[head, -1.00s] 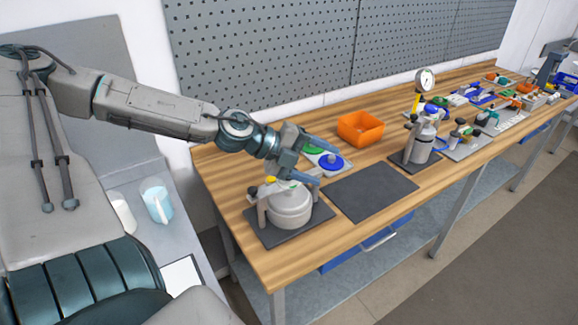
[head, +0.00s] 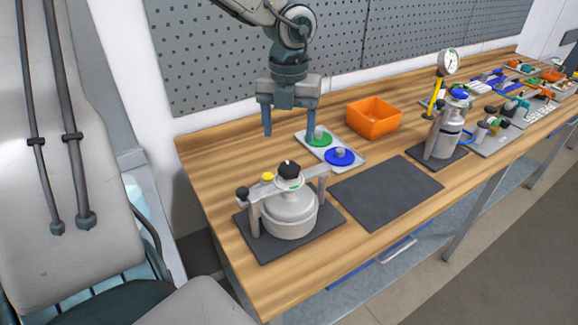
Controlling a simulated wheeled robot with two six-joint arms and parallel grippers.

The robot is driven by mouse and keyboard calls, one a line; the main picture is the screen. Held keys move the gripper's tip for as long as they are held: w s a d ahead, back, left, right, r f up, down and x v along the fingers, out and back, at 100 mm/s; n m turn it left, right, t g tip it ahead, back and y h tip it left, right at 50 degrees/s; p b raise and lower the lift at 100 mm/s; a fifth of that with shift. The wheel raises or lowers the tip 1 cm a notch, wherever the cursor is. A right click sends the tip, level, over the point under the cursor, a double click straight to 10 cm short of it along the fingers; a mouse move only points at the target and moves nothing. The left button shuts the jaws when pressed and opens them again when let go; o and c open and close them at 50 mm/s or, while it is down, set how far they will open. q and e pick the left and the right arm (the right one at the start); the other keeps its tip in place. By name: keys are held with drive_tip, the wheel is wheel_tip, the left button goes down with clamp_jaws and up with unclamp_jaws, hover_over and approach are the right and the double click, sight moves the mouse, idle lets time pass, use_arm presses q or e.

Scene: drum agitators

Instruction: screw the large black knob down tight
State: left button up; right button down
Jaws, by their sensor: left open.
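The large black knob (head: 289,169) sits on top of the crossbar of a pale grey drum (head: 289,214), near the front left of the bench. A smaller black knob (head: 242,193) is at the bar's left end and a yellow knob (head: 267,177) lies between the two. My left gripper (head: 290,131) is open and empty, fingers pointing down. In the picture it hangs above the large black knob, apart from it. Whether the knob is tight cannot be told. My right gripper is not in view.
The drum stands on a dark mat (head: 262,250). Behind it are a pale plate (head: 312,147) with a green and a blue disc, and an orange bin (head: 374,118). An empty dark mat (head: 388,193) lies to the right. A gauge vessel (head: 447,130) stands farther right.

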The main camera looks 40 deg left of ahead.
use_arm(q)
drive_tip(key=b, duration=0.3)
hover_over(289, 168)
wheel_tip(289, 168, down, 4)
drive_tip(key=shift+f, duration=0.2)
wheel_tip(289, 168, down, 3)
drive_tip(key=shift+f+p, duration=0.15)
drive_tip(key=shift+p, duration=0.3)
drive_tip(key=shift+a+f, duration=0.1)
drive_tip(key=shift+f, duration=0.7)
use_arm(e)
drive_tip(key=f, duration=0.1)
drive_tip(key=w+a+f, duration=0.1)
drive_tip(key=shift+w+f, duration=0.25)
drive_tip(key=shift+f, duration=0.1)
use_arm(q)
drive_tip(key=shift+c, duration=0.2)
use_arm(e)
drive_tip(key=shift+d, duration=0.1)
use_arm(q)
drive_tip(key=c, duration=1)
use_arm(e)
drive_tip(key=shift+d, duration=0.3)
